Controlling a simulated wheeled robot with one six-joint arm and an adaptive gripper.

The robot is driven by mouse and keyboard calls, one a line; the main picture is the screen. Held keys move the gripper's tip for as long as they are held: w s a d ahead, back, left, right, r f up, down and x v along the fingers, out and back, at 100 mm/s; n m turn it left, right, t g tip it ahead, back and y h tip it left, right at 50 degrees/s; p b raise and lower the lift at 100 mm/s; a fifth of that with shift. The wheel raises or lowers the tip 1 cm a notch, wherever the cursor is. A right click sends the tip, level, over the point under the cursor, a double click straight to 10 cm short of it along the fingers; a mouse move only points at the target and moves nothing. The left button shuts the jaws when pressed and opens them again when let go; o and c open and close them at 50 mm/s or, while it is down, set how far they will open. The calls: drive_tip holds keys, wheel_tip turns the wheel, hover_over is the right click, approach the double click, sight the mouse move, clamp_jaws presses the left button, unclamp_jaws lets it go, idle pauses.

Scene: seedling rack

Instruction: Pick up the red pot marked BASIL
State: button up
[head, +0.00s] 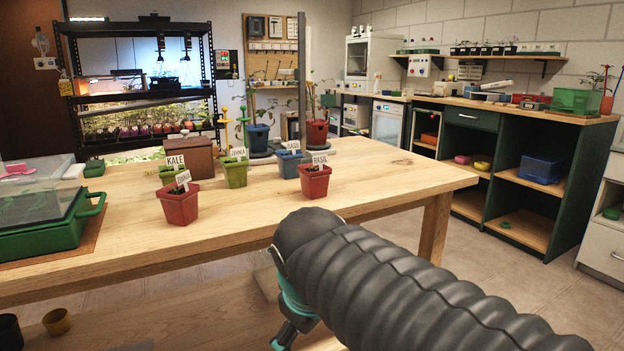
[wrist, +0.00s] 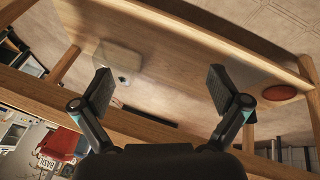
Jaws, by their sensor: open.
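The red pot marked BASIL (head: 315,183) stands upright on the wooden table, with a white label and a small plant in it. In the wrist view a red pot with a label reading BASI (wrist: 62,143) shows at the lower left edge, partly cut off. My gripper (wrist: 160,85) is open and empty, its two fingers wide apart. In the head view my gripper (head: 288,333) shows only in part beside my dark arm, low in front of the table and below its top, apart from the pot.
A second red pot (head: 180,206) stands to the left, nearer the front edge. Green pots (head: 235,175) and a blue pot (head: 288,166) stand close behind. A green bin (head: 50,236) is at the far left. The wooden table (head: 400,178) is clear to the right.

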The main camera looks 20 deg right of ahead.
drive_tip(key=w+d+r+n+g+h+p, duration=0.1)
drive_tip(key=w+d+r+n+g+h, duration=0.15)
drive_tip(key=w+r+n+h, duration=0.95)
drive_tip(key=w+d+r+n+g+y+p, duration=0.1)
drive_tip(key=w+d+r+n, duration=0.4)
drive_tip(key=w, duration=1.4)
drive_tip(key=m, duration=0.2)
approach(315, 167)
drive_tip(key=shift+h, duration=0.3)
drive_tip(key=s+d, duration=0.2)
drive_tip(key=s, duration=0.1)
drive_tip(key=shift+d+f+b, duration=0.35)
drive_tip(key=shift+f, duration=0.05)
drive_tip(key=shift+b+x, duration=0.35)
drive_tip(key=shift+x, duration=2.35)
drive_tip(key=shift+w+a+f, duration=0.15)
drive_tip(key=shift+f, duration=0.05)
drive_tip(key=c, duration=1.3)
